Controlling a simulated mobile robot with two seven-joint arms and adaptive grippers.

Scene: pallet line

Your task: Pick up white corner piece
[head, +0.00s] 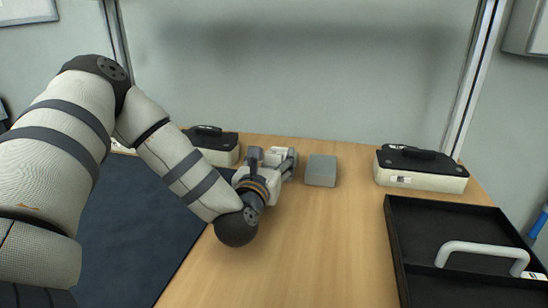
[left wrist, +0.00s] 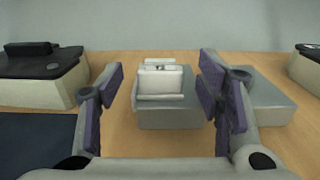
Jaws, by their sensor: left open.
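The white corner piece (left wrist: 160,82) rests on a grey block (left wrist: 168,118) in the left wrist view, centred between my fingers. My left gripper (left wrist: 161,103) is open, with one purple-padded finger on each side of the piece and visible gaps between. In the head view my left gripper (head: 285,163) reaches forward low over the wooden table, left of another grey block (head: 321,170). There I cannot tell the white piece apart from the gripper. My right gripper is not in view.
That other grey block (left wrist: 262,100) is close by my right-hand finger in the wrist view. Black-topped boxes stand at back left (head: 211,153) and right (head: 420,178). A black tray (head: 400,260) with a white handle is front right. The table's middle is clear.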

